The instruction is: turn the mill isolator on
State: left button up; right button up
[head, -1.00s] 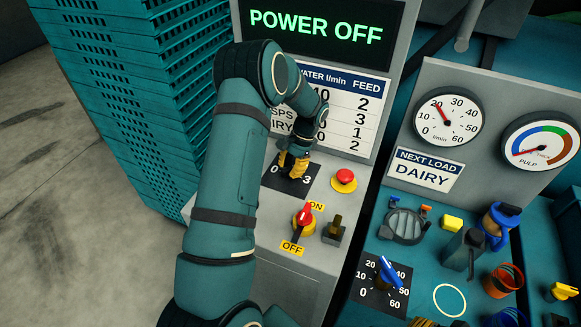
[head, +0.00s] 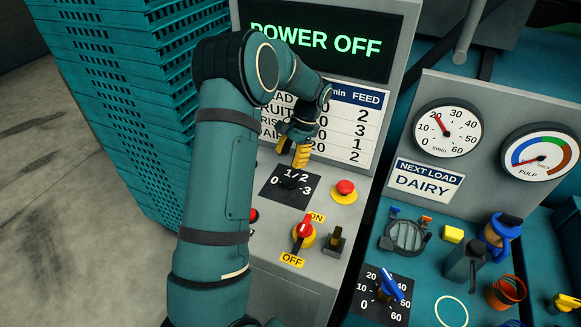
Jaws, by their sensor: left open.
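The mill isolator (head: 304,233) is a red rotary handle on a yellow base on the grey control panel. Its handle lies along the line between the ON label (head: 316,217) and the OFF label (head: 292,260), with its dark end towards OFF. The display (head: 316,40) reads POWER OFF. My left gripper (head: 297,158), with yellow fingertips, is open and empty. It hangs above the back of the black feed dial plate (head: 270,190), behind the isolator and apart from it. My right gripper is not in view.
A red emergency button (head: 345,187) on a yellow base and a small dark switch (head: 334,240) stand right of the isolator. A red button (head: 253,215) is partly hidden by my left arm. Teal crates (head: 130,110) are stacked at left. Gauges (head: 447,130) stand at right.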

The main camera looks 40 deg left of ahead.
aim_at(304, 229)
jog(key=k, duration=1)
